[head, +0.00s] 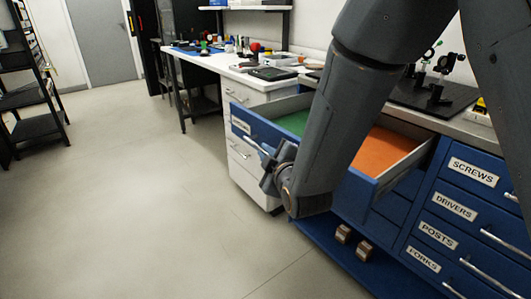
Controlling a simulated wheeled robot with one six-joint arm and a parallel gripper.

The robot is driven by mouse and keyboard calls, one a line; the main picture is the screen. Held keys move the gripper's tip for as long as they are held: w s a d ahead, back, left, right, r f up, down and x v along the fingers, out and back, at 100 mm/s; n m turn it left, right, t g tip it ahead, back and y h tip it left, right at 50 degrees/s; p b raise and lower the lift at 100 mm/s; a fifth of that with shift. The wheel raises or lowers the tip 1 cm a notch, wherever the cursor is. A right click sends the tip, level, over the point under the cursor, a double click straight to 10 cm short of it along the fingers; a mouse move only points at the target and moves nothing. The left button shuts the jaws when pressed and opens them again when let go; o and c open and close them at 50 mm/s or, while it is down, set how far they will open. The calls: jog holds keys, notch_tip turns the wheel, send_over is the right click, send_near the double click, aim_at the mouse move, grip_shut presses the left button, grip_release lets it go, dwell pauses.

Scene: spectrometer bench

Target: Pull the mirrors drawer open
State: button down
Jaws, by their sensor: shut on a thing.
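A wide blue drawer (358,190) stands pulled well out from the blue bench. Its inside shows a green section (293,122) at the left and an orange section (384,148) at the right. A white label (241,125) is on the left of its front, too small to read surely; my arm hides the middle of the front. My gripper (269,168) is at the drawer's front, shut on its silver bar handle (254,145). The fingertips are small and partly hidden by my wrist.
Closed blue drawers labelled SCREWS (473,171), DRIVERS, POSTS and FORKS stand at the right. A white drawer cabinet (243,160) stands behind the open drawer. Two small brown blocks (343,234) sit low under the bench. The floor (140,190) at the left is clear.

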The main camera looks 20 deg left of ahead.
jog(key=c, duration=1.8)
grip_release()
jog(key=shift+c, duration=0.2)
jog(key=v, duration=0.7)
jog(key=shift+s+d, duration=0.3)
jog(key=shift+d+r, duration=0.1)
